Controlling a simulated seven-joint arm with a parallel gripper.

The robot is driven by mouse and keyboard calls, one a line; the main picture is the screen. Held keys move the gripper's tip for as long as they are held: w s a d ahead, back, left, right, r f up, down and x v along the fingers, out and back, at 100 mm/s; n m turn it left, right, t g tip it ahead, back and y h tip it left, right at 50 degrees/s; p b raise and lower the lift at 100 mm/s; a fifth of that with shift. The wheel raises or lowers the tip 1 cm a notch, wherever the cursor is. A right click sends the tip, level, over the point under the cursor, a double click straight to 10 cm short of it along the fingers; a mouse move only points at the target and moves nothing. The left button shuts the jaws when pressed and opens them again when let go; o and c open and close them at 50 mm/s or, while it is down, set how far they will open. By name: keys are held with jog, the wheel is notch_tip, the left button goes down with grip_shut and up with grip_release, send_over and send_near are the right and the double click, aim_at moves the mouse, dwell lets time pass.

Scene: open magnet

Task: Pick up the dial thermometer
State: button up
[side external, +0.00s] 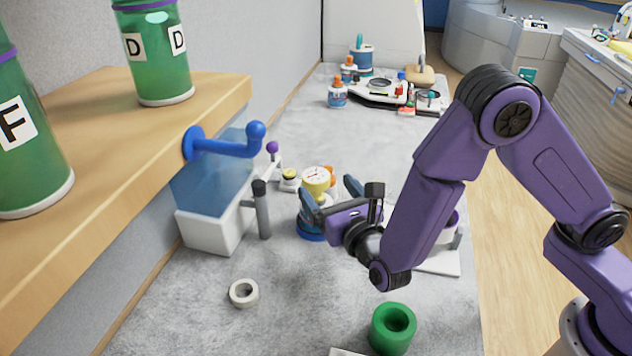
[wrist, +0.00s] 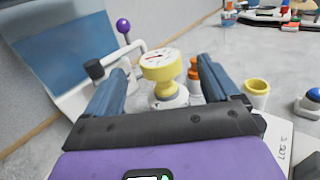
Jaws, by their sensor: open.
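The dial thermometer (side external: 315,177) has a yellow body and a round white face with a red needle. In the wrist view the dial thermometer (wrist: 160,63) stands upright, face tilted up, above a whitish base. My gripper (side external: 331,197) is open, coming in from the right in the side view. In the wrist view its two blue fingers (wrist: 162,78) stand left and right of the thermometer, with gaps on both sides. The thermometer appears just beyond or between the fingertips; I cannot tell exactly how deep. Its lower part is partly hidden by my fingers in the side view.
A white tank with a blue panel (side external: 212,180) and dark-knobbed post (side external: 262,210) stands close left. An orange-topped bottle (wrist: 194,76) and yellow cup (wrist: 257,92) are near. A white ring (side external: 244,293) and green ring (side external: 393,328) lie in front. A wooden shelf (side external: 95,140) overhangs left.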

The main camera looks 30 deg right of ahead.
aim_at(312, 170)
jog(key=shift+w+d+f, duration=0.1)
jog(key=shift+w+d, duration=0.05)
jog(key=shift+w, duration=1.15)
jog(key=shift+w+d+f, duration=0.1)
jog(key=shift+w, duration=1.2)
jog(key=shift+w+d+f, duration=0.1)
jog(key=shift+w+d, duration=0.05)
jog(key=shift+w, duration=1.15)
jog(key=shift+r, duration=0.1)
jog(key=c, duration=1.2)
jog(key=shift+c, duration=0.3)
jog(key=shift+r, duration=0.15)
